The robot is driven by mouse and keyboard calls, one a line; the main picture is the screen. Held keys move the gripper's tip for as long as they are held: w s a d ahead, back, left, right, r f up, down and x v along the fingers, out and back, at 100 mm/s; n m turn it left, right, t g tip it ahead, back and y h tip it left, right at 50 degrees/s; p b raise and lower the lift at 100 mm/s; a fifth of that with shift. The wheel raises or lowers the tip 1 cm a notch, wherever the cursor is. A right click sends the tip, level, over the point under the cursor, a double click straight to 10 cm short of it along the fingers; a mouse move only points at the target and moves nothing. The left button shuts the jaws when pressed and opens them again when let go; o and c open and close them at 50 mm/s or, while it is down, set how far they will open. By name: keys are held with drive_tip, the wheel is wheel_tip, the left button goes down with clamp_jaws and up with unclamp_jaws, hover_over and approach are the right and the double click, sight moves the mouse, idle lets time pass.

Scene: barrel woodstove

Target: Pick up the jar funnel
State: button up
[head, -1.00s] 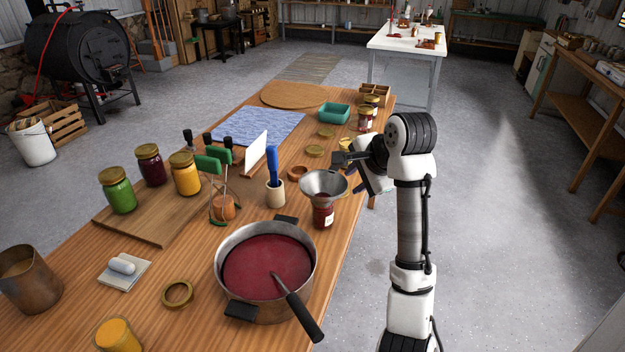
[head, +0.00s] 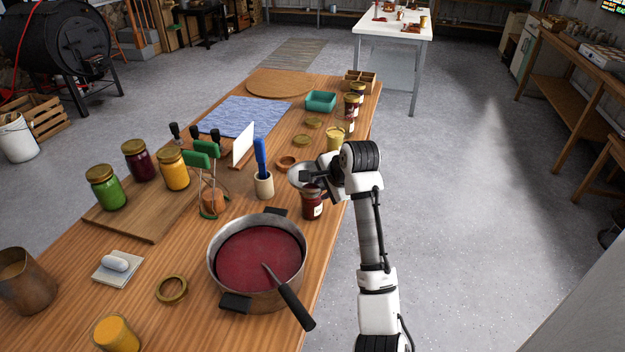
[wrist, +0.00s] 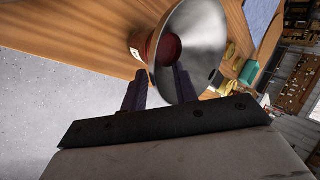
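The jar funnel (head: 300,172) is a shiny metal cone sitting in the mouth of a jar of red filling (head: 312,205) at the table's right edge. My gripper (head: 312,182) is beside and partly over the funnel in the head view, hiding its right side. In the wrist view the funnel (wrist: 200,45) shows its wide bowl, with the jar (wrist: 142,45) behind it. The two dark fingers of my gripper (wrist: 158,83) stand apart with nothing clamped between them. The right finger overlaps the funnel's rim in the picture; I cannot tell whether it touches.
A large pot of red jam (head: 258,258) with a ladle stands nearer on the table. A crock with a blue-handled tool (head: 263,185) is left of the funnel. The floor right of the table is clear.

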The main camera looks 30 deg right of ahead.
drive_tip(key=shift+x, duration=0.8)
clamp_jaws()
drive_tip(key=shift+r, duration=0.1)
